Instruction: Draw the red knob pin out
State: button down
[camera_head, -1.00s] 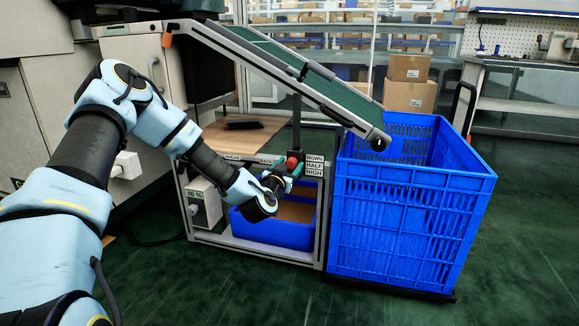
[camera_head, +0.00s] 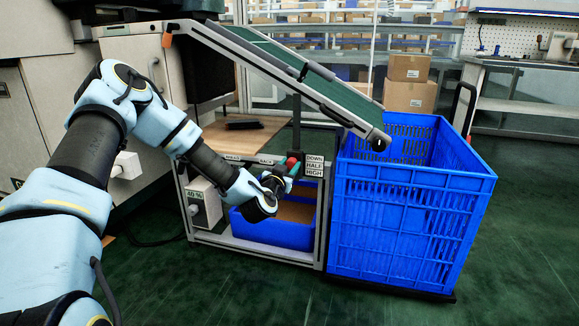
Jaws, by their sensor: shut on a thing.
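The red knob pin (camera_head: 292,162) shows at the front of the frame under the conveyor, just left of a label plate (camera_head: 314,166) reading DOWN, HALF and HIGH. My gripper (camera_head: 284,176) is at the knob, coming from the lower left. Its jaws are closed on the knob, though the fingertips are small and partly hidden by my wrist. How far the pin sits in its hole cannot be told.
A sloping green conveyor (camera_head: 290,70) runs above my gripper. A large blue crate (camera_head: 405,215) stands close on the right. A smaller blue bin (camera_head: 270,232) sits below inside the metal frame (camera_head: 320,225). The green floor in front is clear.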

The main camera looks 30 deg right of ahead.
jog(key=shift+s, duration=0.1)
dwell(0.5)
jog(key=p+v, duration=0.1)
jog(key=v, duration=0.1)
jog(key=shift+s+a, duration=0.25)
jog(key=shift+c, duration=2.2)
grip_release()
jog(key=p+v, duration=0.1)
jog(key=v, duration=0.9)
jog(key=shift+s+a, duration=0.25)
jog(key=shift+a, duration=0.05)
jog(key=shift+w, duration=0.1)
